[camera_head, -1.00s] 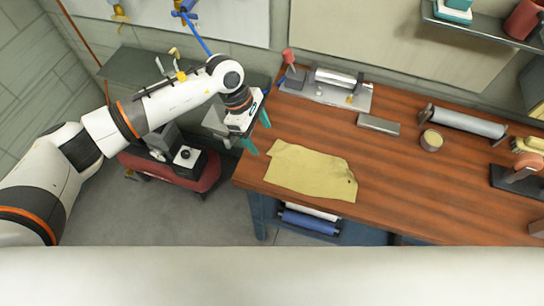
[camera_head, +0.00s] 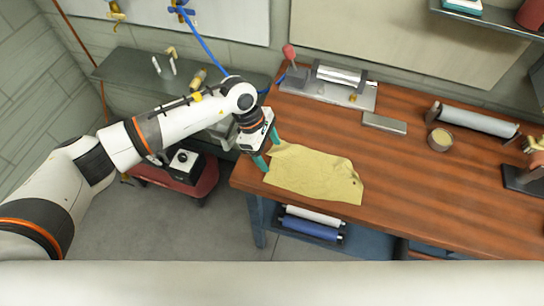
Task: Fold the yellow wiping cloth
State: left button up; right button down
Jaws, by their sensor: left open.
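The yellow wiping cloth (camera_head: 315,176) lies mostly flat on the left front part of the wooden workbench (camera_head: 400,195). Its left edge is a little rumpled, and a small dark spot shows near its right edge. My left gripper (camera_head: 270,151) is open at the cloth's left edge, with its teal fingers spread along that edge. One finger is near the upper left corner and the other near the lower left corner. I cannot tell whether the fingers touch the cloth. My right gripper is not in view.
A metal fixture with a red-knobbed lever (camera_head: 326,86) stands at the back of the bench. A grey block (camera_head: 384,123), a small round tin (camera_head: 440,139) and a grey roller (camera_head: 475,121) lie to the right. Bench right of the cloth is clear.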

pick_arm(q)
jog(key=shift+f, duration=0.1)
jog(key=shift+d+f+b, duration=0.15)
jog(key=shift+f+b, duration=0.25)
jog(key=shift+b, duration=0.05)
grip_shut()
dwell(0.4)
jog(key=shift+r, duration=0.1)
